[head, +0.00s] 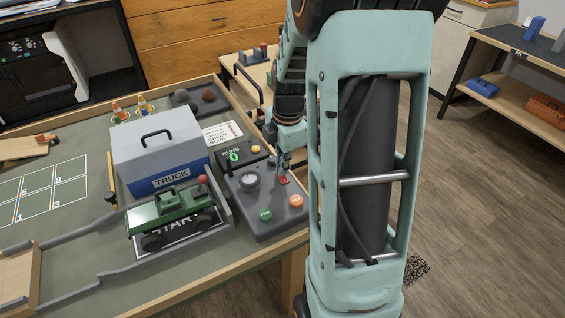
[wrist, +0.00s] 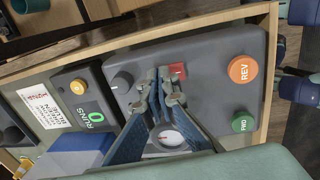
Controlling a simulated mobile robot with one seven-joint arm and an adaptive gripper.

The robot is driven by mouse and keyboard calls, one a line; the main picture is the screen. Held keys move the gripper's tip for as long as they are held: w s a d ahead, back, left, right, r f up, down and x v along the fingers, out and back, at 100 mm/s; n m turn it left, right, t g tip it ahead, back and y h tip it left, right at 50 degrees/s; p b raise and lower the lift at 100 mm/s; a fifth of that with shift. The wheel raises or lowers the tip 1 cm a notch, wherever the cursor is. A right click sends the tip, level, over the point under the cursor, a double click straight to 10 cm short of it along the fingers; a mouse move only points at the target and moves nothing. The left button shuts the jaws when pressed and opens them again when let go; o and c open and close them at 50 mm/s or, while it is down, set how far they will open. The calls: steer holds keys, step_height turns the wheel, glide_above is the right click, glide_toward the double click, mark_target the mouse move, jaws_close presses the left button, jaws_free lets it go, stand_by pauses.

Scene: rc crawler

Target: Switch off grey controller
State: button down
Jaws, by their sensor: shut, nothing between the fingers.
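The grey controller (head: 245,208) sits at the right edge of the green-topped table. It bears a green FWD button (wrist: 243,123), an orange REV button (wrist: 243,69), a dark knob (wrist: 122,82), a round dial with a needle (wrist: 170,138) and a small red switch (wrist: 180,70). My gripper (wrist: 165,82) is shut and empty over the controller, its fingertips right beside the red switch in the wrist view. I cannot tell whether they touch it. In the head view my gripper (head: 285,163) is partly hidden by my arm. The switch's position is unclear.
A green toy truck (head: 172,215) stands on the START pad, left of the controller. A grey TRUCK box (head: 150,150) is behind it. A RUNS counter (head: 236,155) showing 0 and a white card (head: 222,133) lie behind the controller. Grey rails line the track.

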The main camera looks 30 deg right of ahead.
steer(key=shift+w+f, duration=0.15)
steer(key=shift+f, duration=0.3)
steer(key=shift+r, duration=0.1)
